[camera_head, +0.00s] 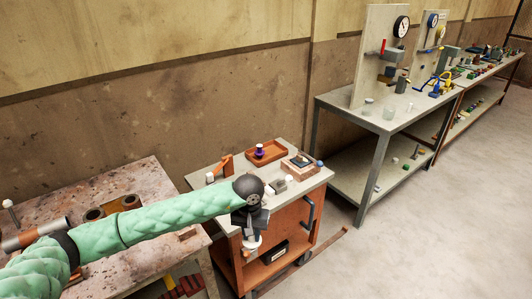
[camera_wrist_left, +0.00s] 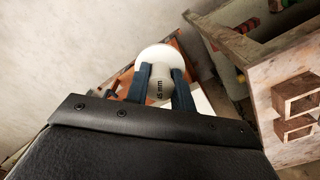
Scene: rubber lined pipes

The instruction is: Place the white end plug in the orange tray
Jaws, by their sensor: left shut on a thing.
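The white end plug (camera_wrist_left: 161,55) is between the two fingers of my left gripper (camera_wrist_left: 159,82), with a round white head and a neck marked "45 mm". In the head view my left gripper (camera_head: 252,226) points down in front of the cart, with the white plug (camera_head: 251,247) below its fingers. The orange tray (camera_head: 273,153) lies at the back of the cart top, beyond and above the gripper in the picture. A purple and white piece (camera_head: 260,149) is in the tray. My right gripper is not in view.
The cart (camera_head: 230,222) also carries a wooden box (camera_head: 299,165), a grey block (camera_head: 278,185) and small white pieces. A stained table (camera_head: 150,190) with pipe parts stands left. A grey bench (camera_head: 385,115) with gauge panels stands right, with open floor in front.

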